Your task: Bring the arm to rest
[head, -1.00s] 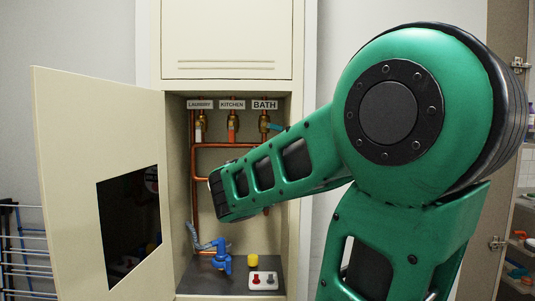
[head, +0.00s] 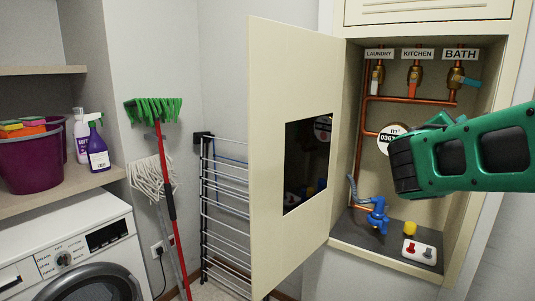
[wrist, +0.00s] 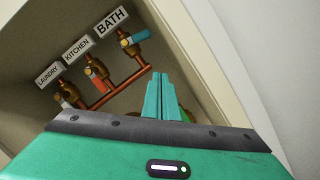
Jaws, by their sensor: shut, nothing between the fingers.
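My arm's green link reaches in from the right in the head view, in front of the open cabinet (head: 488,205). My gripper (wrist: 160,98) shows in the wrist view as two teal fingers pressed together, empty. The fingers point up toward the cabinet's inside, below and right of the BATH valve (wrist: 133,39). In the head view the fingers are not visible.
The cabinet door (head: 290,240) stands open to the left. Inside are the KITCHEN valve (head: 414,78), LAUNDRY valve (head: 377,76), a blue tap (head: 376,215), a yellow knob (head: 410,228) and a white switch block (head: 420,252). A drying rack (head: 224,200), mops and a washer stand left.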

